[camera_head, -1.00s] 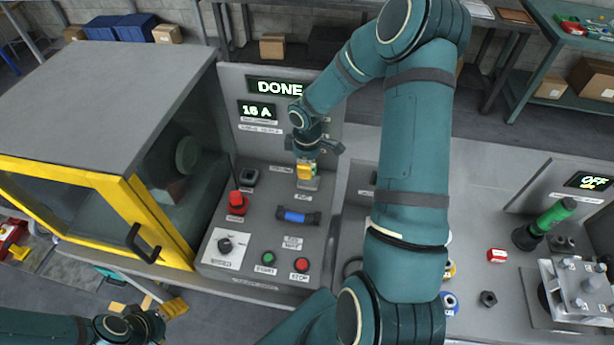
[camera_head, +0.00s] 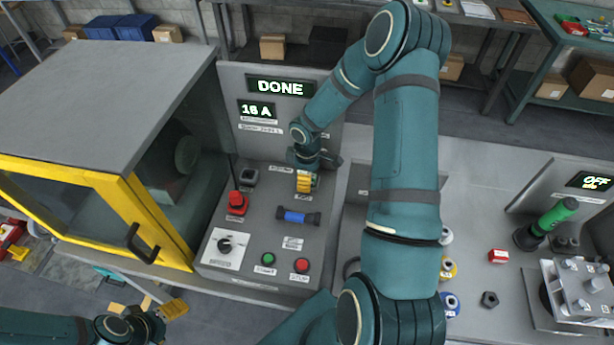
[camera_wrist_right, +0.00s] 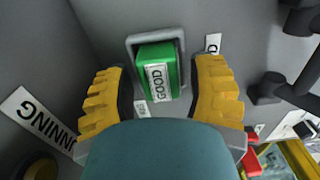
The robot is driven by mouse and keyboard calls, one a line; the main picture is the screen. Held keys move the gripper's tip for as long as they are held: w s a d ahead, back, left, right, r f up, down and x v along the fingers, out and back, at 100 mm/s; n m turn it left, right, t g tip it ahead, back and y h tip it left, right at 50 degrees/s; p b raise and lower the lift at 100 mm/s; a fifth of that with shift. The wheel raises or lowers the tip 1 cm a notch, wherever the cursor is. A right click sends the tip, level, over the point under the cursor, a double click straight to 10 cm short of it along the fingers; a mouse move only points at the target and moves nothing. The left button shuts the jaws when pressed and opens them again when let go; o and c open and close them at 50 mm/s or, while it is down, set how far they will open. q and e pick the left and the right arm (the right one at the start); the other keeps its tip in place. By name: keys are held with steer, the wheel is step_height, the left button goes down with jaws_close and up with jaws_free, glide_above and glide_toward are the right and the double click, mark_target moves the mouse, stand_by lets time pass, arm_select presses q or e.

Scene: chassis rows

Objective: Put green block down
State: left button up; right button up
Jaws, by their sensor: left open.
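The green block (camera_wrist_right: 158,68), with a white GOOD label on its face, sits in a grey-rimmed socket (camera_wrist_right: 133,42) in the right wrist view. My right gripper (camera_wrist_right: 160,97) is open, its yellow ribbed fingers on either side of the block with gaps between. In the head view my right gripper (camera_head: 306,183) is low over the back of the grey control panel (camera_head: 262,215) and mostly hides the block. My left gripper (camera_head: 148,309) is open and empty at the bottom left, in front of the yellow-framed cabinet.
A blue cylinder (camera_head: 296,216) lies in a black holder in front of my right gripper. The yellow cabinet door (camera_head: 150,225) with a black handle borders the panel. A screen (camera_head: 281,87) reads DONE.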

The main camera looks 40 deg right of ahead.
steer(key=shift+r, duration=0.1)
steer(key=shift+r, duration=0.15)
step_height(320, 180, up, 12)
steer(key=p, duration=0.1)
stand_by(0.4)
stand_by(0.6)
